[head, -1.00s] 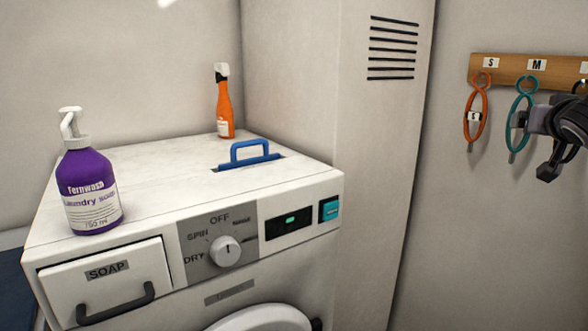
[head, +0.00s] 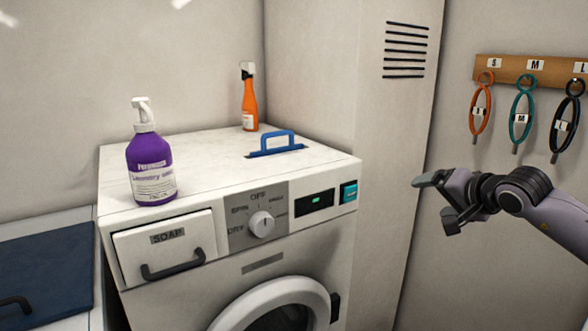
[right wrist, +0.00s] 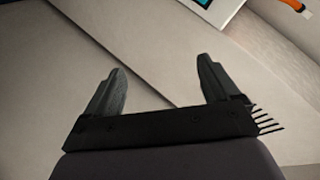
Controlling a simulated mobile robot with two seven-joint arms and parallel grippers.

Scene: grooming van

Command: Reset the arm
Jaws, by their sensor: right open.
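My right gripper (head: 432,203) is open and empty in the head view. It hangs in the air to the right of the washing machine (head: 180,229), in front of the tall pale cabinet and wall. In the right wrist view its two dark fingers (right wrist: 162,88) stand wide apart with nothing between them. My left gripper is not in view.
On the machine stand a purple laundry soap bottle (head: 151,170), an orange spray bottle (head: 249,104) and a blue handle (head: 277,144). Orange (head: 480,108), teal (head: 521,115) and black (head: 565,125) loops hang from a wooden rack (head: 540,72). A dark blue lid (head: 45,268) lies at lower left.

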